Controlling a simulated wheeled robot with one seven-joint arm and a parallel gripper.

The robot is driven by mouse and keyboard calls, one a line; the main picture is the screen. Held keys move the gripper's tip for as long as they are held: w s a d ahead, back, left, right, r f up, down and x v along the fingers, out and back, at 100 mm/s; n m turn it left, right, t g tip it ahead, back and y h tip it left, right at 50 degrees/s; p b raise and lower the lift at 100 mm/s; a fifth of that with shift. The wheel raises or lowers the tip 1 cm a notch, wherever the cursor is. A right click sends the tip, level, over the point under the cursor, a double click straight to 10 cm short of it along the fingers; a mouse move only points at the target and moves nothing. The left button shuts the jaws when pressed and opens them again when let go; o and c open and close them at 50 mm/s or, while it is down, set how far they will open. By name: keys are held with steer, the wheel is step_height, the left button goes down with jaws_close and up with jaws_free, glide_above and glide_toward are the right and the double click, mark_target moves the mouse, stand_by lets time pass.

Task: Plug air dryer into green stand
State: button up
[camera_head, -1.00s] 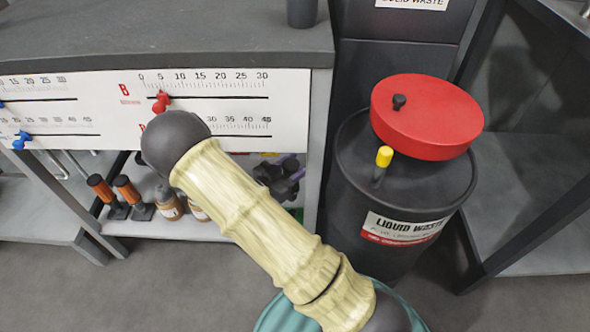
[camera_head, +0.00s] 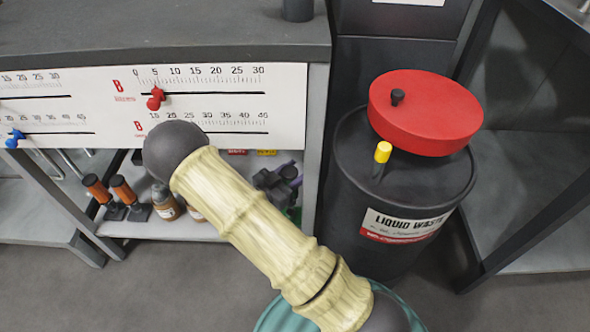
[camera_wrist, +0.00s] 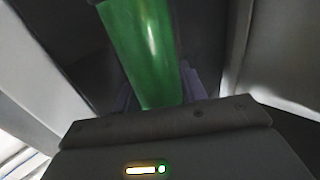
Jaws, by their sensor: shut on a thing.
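In the wrist view, the dark housing of my gripper (camera_wrist: 157,98) fills the lower part, with a lit bar and a green light on it. A glossy green cylinder (camera_wrist: 148,45) rises just beyond the housing, flanked by purplish finger pieces. My gripper is shut on this cylinder, which appears to be the air dryer, though its full shape is cut off. I cannot tell whether that patch is the green stand.
The shelf (camera_head: 225,231) holds orange-handled tools (camera_head: 123,190) and brown bottles (camera_head: 165,203) on the left. A white scale panel (camera_head: 215,110) hangs above the opening. A black liquid waste drum (camera_head: 355,200) with a red lid (camera_head: 425,112) stands on the right.

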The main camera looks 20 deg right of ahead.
steer(key=shift+f+b, duration=0.5)
steer(key=shift+f, duration=0.7)
steer(key=shift+w, duration=0.1)
steer(key=shift+a, duration=0.1)
steer(key=shift+d, duration=0.25)
steer(key=shift+a+p, duration=0.15)
steer(key=shift+p, duration=0.6)
stand_by(0.4)
steer(key=shift+f+b, duration=0.85)
steer(key=shift+f, duration=0.55)
stand_by(0.4)
steer(key=o, duration=1.2)
steer(key=shift+o, duration=0.2)
steer(key=shift+a, duration=0.15)
